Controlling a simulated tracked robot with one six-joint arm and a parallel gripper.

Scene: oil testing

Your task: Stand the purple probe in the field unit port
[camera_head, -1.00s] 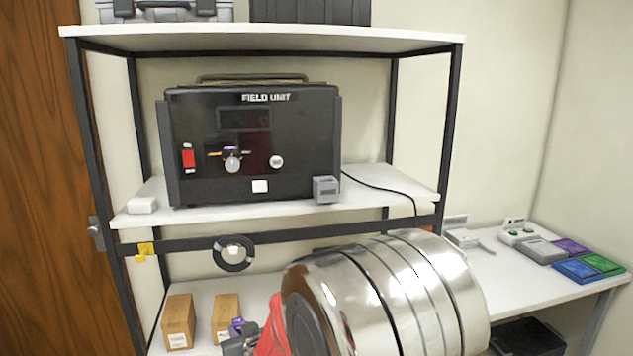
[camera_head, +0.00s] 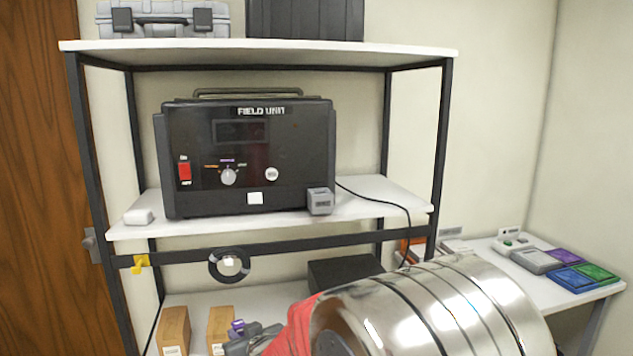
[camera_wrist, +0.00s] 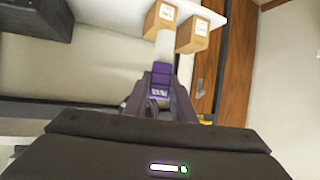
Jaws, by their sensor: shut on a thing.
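The purple probe (camera_head: 237,328) is in my gripper (camera_head: 250,338), low in the head view, in front of the lower shelf. The wrist view shows my gripper (camera_wrist: 158,95) shut around the probe's purple labelled body (camera_wrist: 160,78), with a pale shaft beyond it. The field unit (camera_head: 245,145) is a black box on the middle shelf, above and apart from my gripper. A small grey block (camera_head: 320,202) sits at its lower right front corner; I cannot tell whether it is the port. Any opening in its top is too small to make out.
A black box (camera_head: 345,273) is behind my arm. A black ring (camera_head: 229,265) and a yellow hook (camera_head: 140,262) are on the crossbar. A white piece (camera_head: 138,217) lies left of the unit.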

